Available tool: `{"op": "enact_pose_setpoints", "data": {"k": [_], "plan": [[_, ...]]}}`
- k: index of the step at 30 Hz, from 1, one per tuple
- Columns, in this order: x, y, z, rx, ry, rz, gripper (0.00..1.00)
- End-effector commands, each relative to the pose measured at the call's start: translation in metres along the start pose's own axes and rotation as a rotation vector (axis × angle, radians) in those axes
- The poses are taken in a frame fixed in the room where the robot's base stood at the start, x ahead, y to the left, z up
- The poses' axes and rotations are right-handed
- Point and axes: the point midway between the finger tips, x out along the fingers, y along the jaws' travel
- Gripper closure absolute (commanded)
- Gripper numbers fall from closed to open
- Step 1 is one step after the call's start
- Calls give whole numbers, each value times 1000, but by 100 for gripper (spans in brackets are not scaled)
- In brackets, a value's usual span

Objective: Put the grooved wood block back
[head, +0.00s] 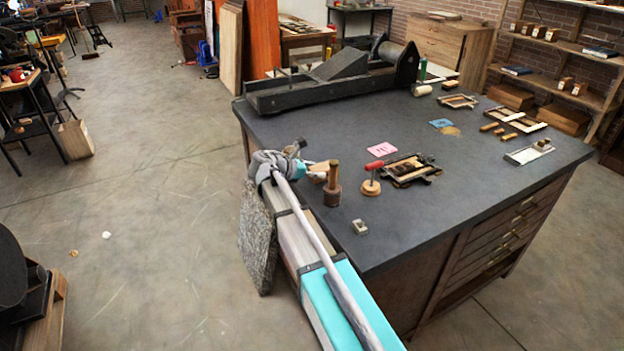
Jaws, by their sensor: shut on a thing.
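My gripper (308,173) is at the left edge of the dark worktop, at the end of my grey and teal arm. It is shut on a small light-brown wood piece (318,167), which I take to be the grooved wood block. The piece is partly covered by the gripper, and its grooves are too small to make out. It shows just left of an upright wooden mallet (332,185); whether they touch I cannot tell.
The front right of the top is clear.

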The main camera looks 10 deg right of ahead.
Motion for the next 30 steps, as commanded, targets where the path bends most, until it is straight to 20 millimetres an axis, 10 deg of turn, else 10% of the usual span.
{"op": "enact_pose_setpoints", "data": {"k": [21, 22, 26, 30], "plan": [[6, 0, -15, 0, -1, 0, 87], [5, 0, -14, 0, 0, 0, 26], [5, 0, -14, 0, 0, 0, 2], [5, 0, -14, 0, 0, 0, 0]]}}
